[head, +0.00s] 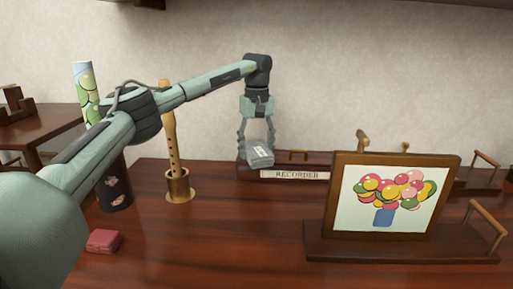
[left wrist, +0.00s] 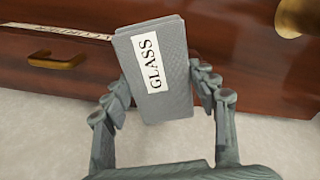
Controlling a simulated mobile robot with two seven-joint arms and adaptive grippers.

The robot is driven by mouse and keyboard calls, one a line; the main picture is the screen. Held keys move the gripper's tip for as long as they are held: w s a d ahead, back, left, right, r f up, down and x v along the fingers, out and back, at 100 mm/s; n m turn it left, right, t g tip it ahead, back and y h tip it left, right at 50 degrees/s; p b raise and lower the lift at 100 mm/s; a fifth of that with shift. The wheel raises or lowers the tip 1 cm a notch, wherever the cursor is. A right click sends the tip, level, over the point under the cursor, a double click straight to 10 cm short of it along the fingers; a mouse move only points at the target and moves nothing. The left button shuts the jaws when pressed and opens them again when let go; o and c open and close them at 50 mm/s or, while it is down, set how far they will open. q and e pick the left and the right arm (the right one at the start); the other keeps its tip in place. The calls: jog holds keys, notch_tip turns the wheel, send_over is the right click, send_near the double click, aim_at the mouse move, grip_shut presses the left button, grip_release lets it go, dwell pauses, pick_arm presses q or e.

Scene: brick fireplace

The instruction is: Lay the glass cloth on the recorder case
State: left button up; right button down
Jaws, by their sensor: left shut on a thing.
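The glass cloth (head: 260,154) is a grey folded pad with a white label. In the left wrist view the cloth (left wrist: 172,98) reads GLASS and sits tilted between the fingers. My left gripper (head: 256,148) points down and is shut on it at the back of the table. The recorder case (head: 318,160) is low dark wood with a brass handle and a RECORDER label (head: 295,174). The cloth is at the case's left end and hides part of it; I cannot tell whether they touch. The case (left wrist: 75,75) also shows beyond the cloth in the wrist view. My right gripper is not in view.
A framed balloon picture (head: 392,199) stands on a wooden base right of the case, hiding things behind it. A recorder (head: 170,135) stands in a brass holder (head: 179,188) at left. A red block (head: 103,241) lies front left. The table's middle is clear.

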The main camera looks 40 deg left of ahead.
aim_at(257, 148)
pick_arm(q)
jog(key=o, duration=1)
jog(key=shift+r, duration=0.1)
notch_tip(257, 148, up, 12)
jog(key=shift+d, duration=0.1)
